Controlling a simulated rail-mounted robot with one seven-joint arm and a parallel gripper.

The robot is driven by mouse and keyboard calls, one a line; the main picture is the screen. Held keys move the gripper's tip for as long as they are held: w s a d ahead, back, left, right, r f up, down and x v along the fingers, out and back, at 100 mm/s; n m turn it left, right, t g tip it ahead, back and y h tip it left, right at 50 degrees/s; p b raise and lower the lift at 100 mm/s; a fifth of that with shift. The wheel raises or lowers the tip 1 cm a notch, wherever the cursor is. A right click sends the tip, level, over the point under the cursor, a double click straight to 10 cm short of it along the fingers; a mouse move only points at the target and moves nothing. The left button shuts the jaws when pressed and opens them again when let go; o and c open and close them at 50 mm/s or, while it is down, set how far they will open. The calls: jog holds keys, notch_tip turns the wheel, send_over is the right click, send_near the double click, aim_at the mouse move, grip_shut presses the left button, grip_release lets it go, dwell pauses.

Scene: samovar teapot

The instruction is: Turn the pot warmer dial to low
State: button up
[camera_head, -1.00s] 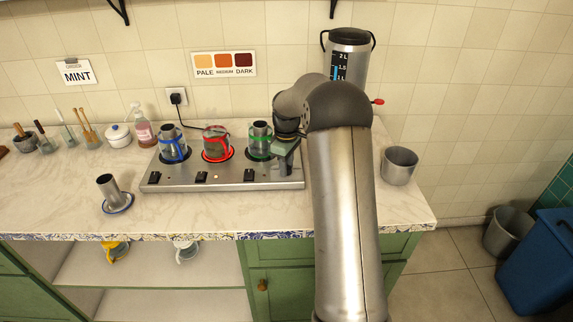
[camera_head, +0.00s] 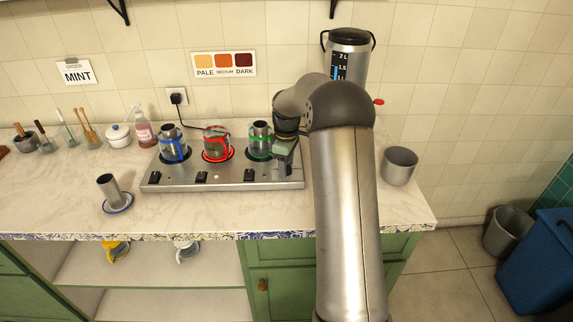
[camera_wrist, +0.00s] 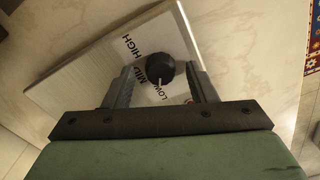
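The pot warmer (camera_head: 218,183) is a long metal plate on the counter. Its dial (camera_wrist: 160,68) is a black round knob on a pale panel marked HIGH, MID and LOW in the wrist view. The knob's white pointer line points down in the picture, close to the LOW lettering, with MID beside it. My gripper (camera_wrist: 160,72) is open, with one finger on each side of the knob and visible gaps between. In the head view my gripper (camera_head: 284,160) is over the plate's right end and hides the dial.
Blue (camera_head: 173,148), red (camera_head: 216,148) and green (camera_head: 259,145) handled pots stand on the warmer, the green one close left of my gripper. A metal cup (camera_head: 399,168) stands at right. The tall samovar (camera_head: 348,48) is behind my arm. The front counter is mostly clear.

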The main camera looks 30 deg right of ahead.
jog(key=shift+r, duration=0.1)
notch_tip(320, 180, up, 17)
dwell(0.6)
jog(key=shift+r, duration=0.1)
jog(key=s+a+m, duration=0.3)
jog(key=s+a, duration=0.9)
jog(key=s, duration=0.1)
jog(key=s+a+f+m, duration=0.3)
jog(key=s+f, duration=0.2)
jog(key=s, duration=0.6)
jog(key=s+a+f+m, duration=0.2)
jog(key=s+f, duration=0.3)
jog(key=s, duration=0.6)
jog(key=shift+a+m, duration=0.4)
jog(key=shift+a, duration=0.3)
jog(key=shift+s, duration=0.1)
